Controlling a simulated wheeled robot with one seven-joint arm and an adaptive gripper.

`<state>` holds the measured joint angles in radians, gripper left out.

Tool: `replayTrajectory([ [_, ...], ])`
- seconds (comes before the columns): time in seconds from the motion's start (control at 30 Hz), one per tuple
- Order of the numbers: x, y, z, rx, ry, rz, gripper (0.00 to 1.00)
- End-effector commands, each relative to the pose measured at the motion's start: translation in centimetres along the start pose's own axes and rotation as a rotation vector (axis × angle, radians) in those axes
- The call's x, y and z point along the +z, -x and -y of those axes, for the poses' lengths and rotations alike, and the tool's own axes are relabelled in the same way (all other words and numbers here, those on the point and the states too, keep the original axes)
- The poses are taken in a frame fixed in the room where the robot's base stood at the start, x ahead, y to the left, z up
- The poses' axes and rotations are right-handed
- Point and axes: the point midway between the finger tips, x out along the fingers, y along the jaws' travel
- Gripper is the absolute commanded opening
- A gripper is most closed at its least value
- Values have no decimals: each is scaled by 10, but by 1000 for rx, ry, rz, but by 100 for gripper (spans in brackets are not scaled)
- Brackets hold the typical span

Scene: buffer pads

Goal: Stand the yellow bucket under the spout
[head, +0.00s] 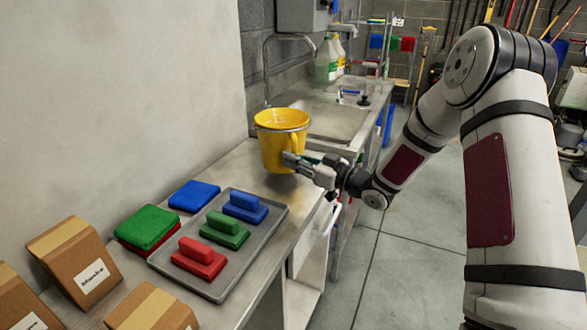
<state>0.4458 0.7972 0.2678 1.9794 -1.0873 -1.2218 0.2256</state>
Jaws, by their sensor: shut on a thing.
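The yellow bucket (283,146) is upright at the counter's end, at the near edge of the sink (331,121). Its handle is on its right side, facing my arm. My gripper (292,160) is at the bucket's right side, shut on the bucket by the handle. The fingertips are partly hidden against the bucket. I cannot tell whether the bucket's base touches the counter. The curved metal spout (305,41) rises behind the bucket, and its open end is beyond and above the bucket's rim.
A grey tray (166,259) holds red, green and blue handled pads. Folded green and blue cloths (195,195) lie beside it. Cardboard boxes (75,260) stand at the near left. Bottles (327,62) stand behind the sink.

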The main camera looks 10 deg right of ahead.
Motion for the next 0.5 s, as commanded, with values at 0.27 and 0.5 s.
replayTrajectory([
  [0.27,2,-15,-13,-1,1,-2,0],
  [0.5,35,-15,-13,0,-2,0,0],
])
